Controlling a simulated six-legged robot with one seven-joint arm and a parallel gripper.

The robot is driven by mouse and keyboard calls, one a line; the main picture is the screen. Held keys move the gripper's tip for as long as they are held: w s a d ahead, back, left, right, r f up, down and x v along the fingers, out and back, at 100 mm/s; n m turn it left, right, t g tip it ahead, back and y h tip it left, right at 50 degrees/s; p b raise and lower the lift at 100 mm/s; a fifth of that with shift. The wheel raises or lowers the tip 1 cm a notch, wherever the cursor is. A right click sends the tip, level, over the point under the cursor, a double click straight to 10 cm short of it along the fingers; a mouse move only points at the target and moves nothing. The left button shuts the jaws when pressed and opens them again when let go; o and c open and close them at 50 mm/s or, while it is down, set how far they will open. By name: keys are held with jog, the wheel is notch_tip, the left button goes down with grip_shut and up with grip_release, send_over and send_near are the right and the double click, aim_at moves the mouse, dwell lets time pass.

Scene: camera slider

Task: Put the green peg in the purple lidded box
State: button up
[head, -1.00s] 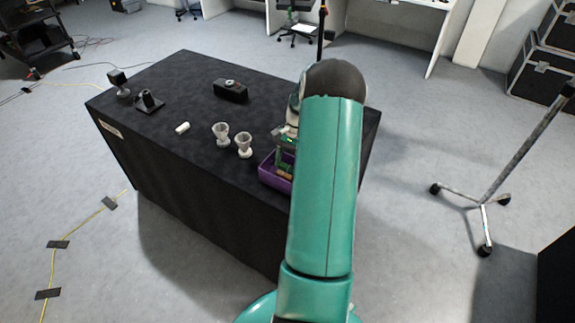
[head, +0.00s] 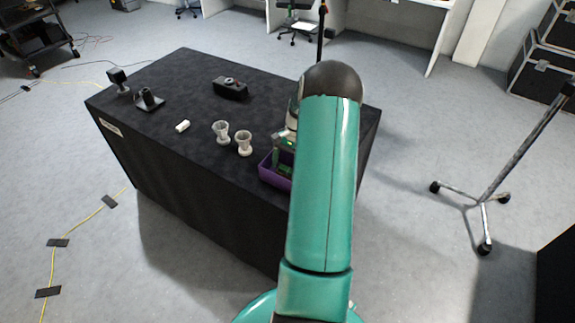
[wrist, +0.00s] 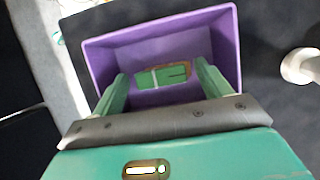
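The purple box (wrist: 220,45) is open at the top in the wrist view, and no lid shows on it. In the head view its purple side (head: 272,173) shows at the table's front right edge, partly hidden by my arm. A green piece with a pale stripe and tan edges (wrist: 175,75) appears inside the box; it looks like the green peg, but its full shape is unclear. My gripper (wrist: 162,74) is over the box, its two green fingers spread on either side of this piece, with no clear contact.
A small white cylinder (head: 183,126), a black box-shaped device (head: 230,89) and a black stand (head: 149,100) are farther off on the black table (head: 190,85). A wheeled metal stand (head: 483,205) is on the right.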

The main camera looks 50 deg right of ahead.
jog(key=shift+r, duration=0.1)
jog(key=v, duration=1.3)
jog(key=w+a+r+n+h, duration=0.2)
jog(key=w+a+r+n, duration=0.25)
jog(key=a+r, duration=0.65)
jog(key=s+a+r+n+t+h, duration=0.1)
jog(key=s+a+r+n, duration=0.15)
jog(key=a, duration=0.65)
jog(key=s+a+r+n+t+h, duration=0.1)
jog(key=a+r+n, duration=0.15)
jog(key=a, duration=0.55)
jog(key=s+a+r+n+t+h, duration=0.15)
jog(key=a+r, duration=0.25)
jog(key=a, duration=0.5)
jog(key=s+a+f+n+t, duration=0.1)
jog(key=s+a+n+t, duration=0.1)
jog(key=s+a+n, duration=0.4)
jog(key=s+a+y, duration=0.1)
jog(key=s+a, duration=0.2)
jog(key=a, duration=0.1)
jog(key=shift+f, duration=0.25)
jog(key=shift+t, duration=0.25)
jog(key=shift+c, duration=0.5)
